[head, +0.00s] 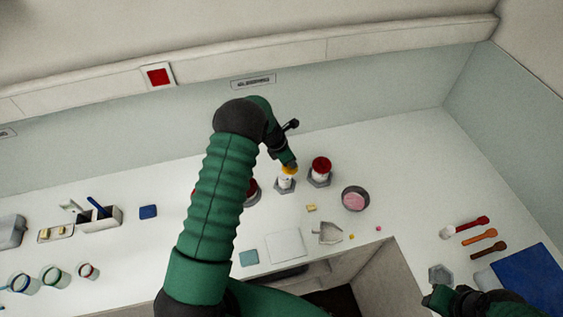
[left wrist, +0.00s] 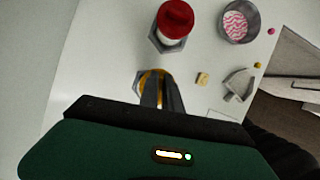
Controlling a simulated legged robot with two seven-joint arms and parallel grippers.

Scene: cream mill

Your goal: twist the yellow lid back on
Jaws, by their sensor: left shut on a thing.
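The yellow lid (head: 289,170) is at the top of a white jar (head: 285,183) in a grey hexagonal holder. My left gripper (head: 289,163) reaches down from above and is shut on the lid. In the left wrist view, the fingers (left wrist: 161,92) cover much of the yellow lid (left wrist: 146,80), and the jar below is mostly hidden. I cannot tell whether the lid sits fully level on the jar. My right gripper (head: 436,297) is at the lower right, away from the jars; its finger opening is unclear.
A red-lidded jar (head: 321,165) stands close right of the yellow-lidded one; another red lid (head: 252,187) is partly behind my left arm. A grey bowl with pink contents (head: 355,199), a scoop (head: 329,233) and coloured spoons (head: 471,227) lie further right.

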